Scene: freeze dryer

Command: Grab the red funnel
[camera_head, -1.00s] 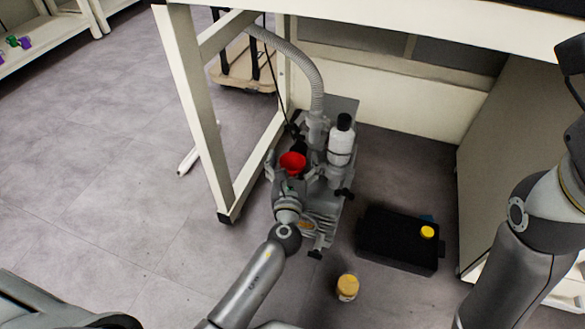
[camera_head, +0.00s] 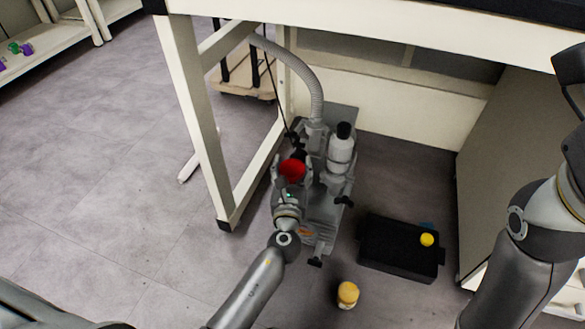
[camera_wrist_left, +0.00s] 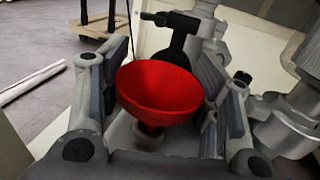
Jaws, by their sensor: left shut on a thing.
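The red funnel (camera_head: 292,171) is at the vacuum pump under the bench, its wide mouth up. In the left wrist view the funnel (camera_wrist_left: 160,92) sits between the two fingers, its stem pointing down over a grey fitting. My left gripper (camera_head: 292,176) is shut on the funnel, with a finger on each side of it. The fingers also show in the left wrist view (camera_wrist_left: 160,100). I cannot tell whether the stem touches the fitting below. My right arm is at the right edge, and its gripper is out of view.
The grey pump (camera_head: 322,215) carries a white bottle with a black cap (camera_head: 341,150) and a ribbed hose (camera_head: 312,80). A bench leg (camera_head: 195,125) stands to the left. A black box (camera_head: 400,248) and a yellow-capped jar (camera_head: 348,295) are on the floor at right.

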